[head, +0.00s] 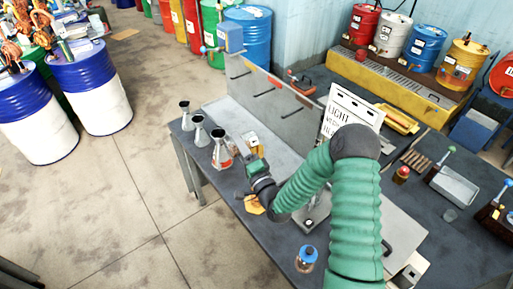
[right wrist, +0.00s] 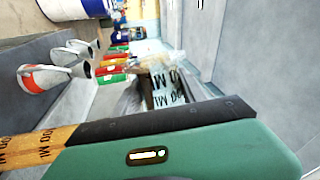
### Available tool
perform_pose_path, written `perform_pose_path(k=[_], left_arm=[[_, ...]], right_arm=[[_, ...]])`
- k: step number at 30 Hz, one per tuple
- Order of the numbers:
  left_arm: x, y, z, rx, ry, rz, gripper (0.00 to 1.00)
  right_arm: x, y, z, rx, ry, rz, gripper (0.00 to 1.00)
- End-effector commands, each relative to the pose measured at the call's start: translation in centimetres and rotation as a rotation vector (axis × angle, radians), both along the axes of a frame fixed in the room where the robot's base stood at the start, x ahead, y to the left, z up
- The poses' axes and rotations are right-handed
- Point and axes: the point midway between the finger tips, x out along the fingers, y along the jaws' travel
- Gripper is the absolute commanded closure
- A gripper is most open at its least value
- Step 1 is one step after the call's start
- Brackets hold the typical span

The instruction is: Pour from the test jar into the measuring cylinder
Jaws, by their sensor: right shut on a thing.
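My right gripper (head: 257,168) reaches over the bench at the end of the green-sleeved arm. It is shut on a small pale-and-amber vessel (head: 250,142), taken as the test jar. In the right wrist view, clear glass with black ML lettering (right wrist: 165,80) shows beyond the near green finger. An amber part with similar lettering (right wrist: 38,146) shows at the left edge. I cannot tell whether both belong to one vessel. I cannot pick out the measuring cylinder with certainty. My left gripper is not in view.
Funnel-topped flasks stand along the bench's left edge, the nearest with an orange label (head: 222,153). A grey upright panel (head: 270,105) stands behind the gripper. A lettered white sign (head: 350,113) and a blue-capped bottle (head: 306,258) are also on the bench. An orange piece (head: 253,205) lies near the edge.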

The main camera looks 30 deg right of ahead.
Motion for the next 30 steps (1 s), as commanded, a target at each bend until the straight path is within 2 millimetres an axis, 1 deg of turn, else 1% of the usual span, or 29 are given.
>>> perform_pose_path(k=[30], left_arm=[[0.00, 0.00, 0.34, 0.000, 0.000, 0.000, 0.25]], right_arm=[[-0.02, -0.21, 0.57, 0.086, -0.012, 0.000, 1.00]])
